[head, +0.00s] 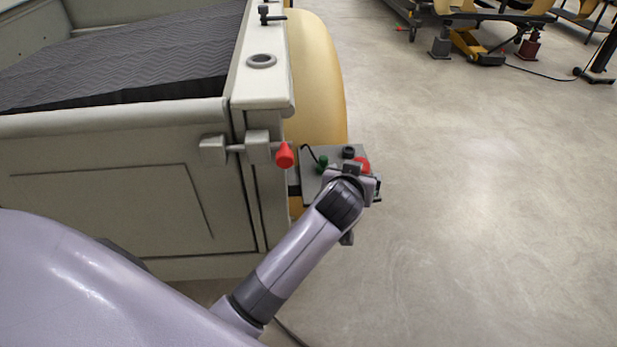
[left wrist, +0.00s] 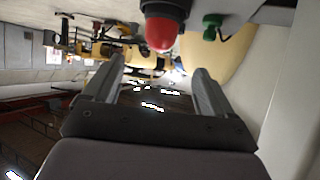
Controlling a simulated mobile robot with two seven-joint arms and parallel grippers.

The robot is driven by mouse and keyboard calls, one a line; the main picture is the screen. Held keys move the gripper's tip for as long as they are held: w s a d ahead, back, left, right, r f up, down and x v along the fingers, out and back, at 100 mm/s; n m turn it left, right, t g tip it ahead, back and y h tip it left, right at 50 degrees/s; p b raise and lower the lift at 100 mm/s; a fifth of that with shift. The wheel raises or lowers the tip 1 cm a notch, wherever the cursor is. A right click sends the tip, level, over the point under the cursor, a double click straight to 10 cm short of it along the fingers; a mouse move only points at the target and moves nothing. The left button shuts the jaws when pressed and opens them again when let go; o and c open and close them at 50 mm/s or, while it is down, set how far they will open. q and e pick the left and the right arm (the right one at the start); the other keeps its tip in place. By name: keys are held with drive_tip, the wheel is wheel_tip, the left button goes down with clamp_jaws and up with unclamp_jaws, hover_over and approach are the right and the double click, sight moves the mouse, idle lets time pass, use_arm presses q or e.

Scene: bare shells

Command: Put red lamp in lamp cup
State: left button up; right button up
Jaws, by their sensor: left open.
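The red lamp (head: 361,165) shows as a red dome just beyond my left gripper (head: 350,173), at the grey bracket plate (head: 313,185) by the truck's corner. In the left wrist view the lamp's red dome (left wrist: 162,33) adjoins a dark round collar (left wrist: 165,8). I cannot tell whether this collar is the lamp cup or the lamp's own base. A small black round part (head: 349,152) stands on the plate behind the lamp. My left gripper's fingers (left wrist: 158,72) are spread and empty, with the lamp ahead of the gap between them. The wrist partly hides the plate. My right gripper is not in view.
A green lamp (head: 323,162) sits on the plate left of the red one; it also shows in the left wrist view (left wrist: 212,27). A red-tipped latch (head: 285,155) juts from the tailgate (head: 120,150). The yellow fender (head: 318,80) is behind. Open floor lies right.

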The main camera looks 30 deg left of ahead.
use_arm(q)
drive_tip(key=s+a+f+m+h, duration=0.1)
drive_tip(key=s+f, duration=0.4)
drive_tip(key=s, duration=0.4)
drive_tip(key=s+a+f+m+g+h, duration=0.1)
drive_tip(key=s+f+m+h, duration=0.1)
drive_tip(key=s+f, duration=0.4)
drive_tip(key=s+a+f+m+h, duration=0.1)
drive_tip(key=s+f, duration=0.5)
drive_tip(key=s, duration=0.6)
drive_tip(key=shift+s+a, duration=0.25)
drive_tip(key=shift+s, duration=0.1)
